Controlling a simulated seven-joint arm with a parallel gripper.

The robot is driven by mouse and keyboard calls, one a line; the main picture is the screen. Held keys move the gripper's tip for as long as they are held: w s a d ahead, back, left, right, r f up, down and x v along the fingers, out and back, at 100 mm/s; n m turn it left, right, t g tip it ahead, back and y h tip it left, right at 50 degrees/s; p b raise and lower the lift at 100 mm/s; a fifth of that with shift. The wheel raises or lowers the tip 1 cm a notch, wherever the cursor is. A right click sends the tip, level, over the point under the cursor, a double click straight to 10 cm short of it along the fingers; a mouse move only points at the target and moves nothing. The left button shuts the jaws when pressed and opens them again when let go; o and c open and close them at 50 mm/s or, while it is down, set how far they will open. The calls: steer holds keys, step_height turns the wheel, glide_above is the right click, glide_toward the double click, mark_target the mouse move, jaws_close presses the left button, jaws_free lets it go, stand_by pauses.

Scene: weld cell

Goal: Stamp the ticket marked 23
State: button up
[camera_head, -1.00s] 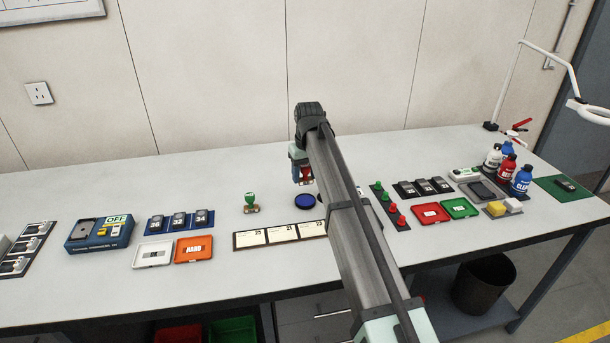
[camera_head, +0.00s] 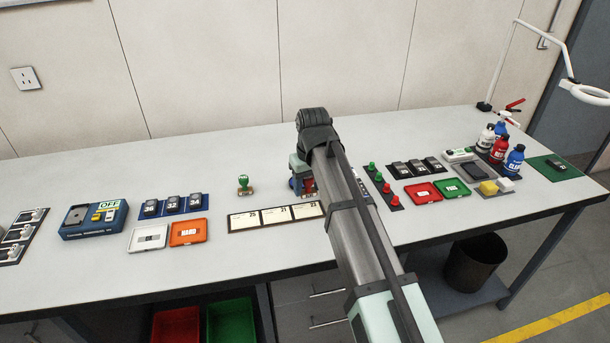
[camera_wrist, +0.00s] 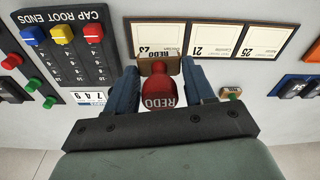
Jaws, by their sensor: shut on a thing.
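My gripper (camera_wrist: 163,90) is shut on the red stamp (camera_wrist: 158,92), whose head reads REDO; its blue fingers flank it. The stamp's brown base (camera_wrist: 145,66) overlaps the number edge of the ticket marked 23 (camera_wrist: 160,34) in the wrist view; I cannot tell whether it touches.
A green stamp (camera_head: 243,185) stands left of my gripper, behind the ticket row. To the right are a panel of red and green knobs (camera_head: 380,185) and red and green trays (camera_head: 452,190). An orange tray (camera_head: 188,232) lies to the left.

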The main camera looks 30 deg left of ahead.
mark_target(307, 211)
steer(key=shift+f, duration=2.85)
steer(key=shift+f, duration=0.55)
steer(key=shift+r, duration=0.15)
steer(key=shift+r, duration=3.4)
steer(key=shift+w, duration=0.1)
